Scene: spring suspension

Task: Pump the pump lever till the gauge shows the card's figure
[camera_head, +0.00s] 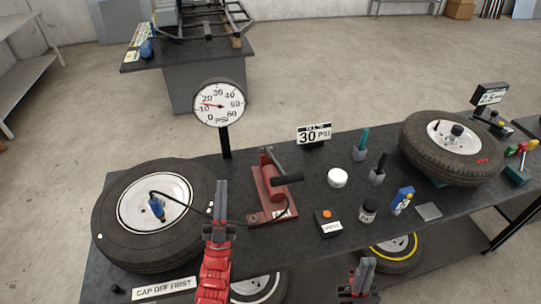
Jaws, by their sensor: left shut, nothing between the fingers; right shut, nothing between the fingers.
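The red pump (265,187) stands mid-bench, and its lever has a dark grip (287,180) sticking out to the right. The round white gauge (219,103) stands on a post behind it; its red needle points left, near the 10 mark. The card (314,134) reads 30 PSI. A thin hose runs from a blue chuck (157,206) on the left tyre (112,224) towards the pump. My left gripper (221,186) is shut and empty, left of the pump and apart from the grip. My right gripper (364,264) is shut and empty at the bench's front edge.
A small box with an orange button (327,221), a dark jar (368,211), a white round thing (338,178) and a blue bottle (402,200) stand right of the pump. Another tyre (430,160) lies at the right. A "cap off first" sign (164,289) is at front left.

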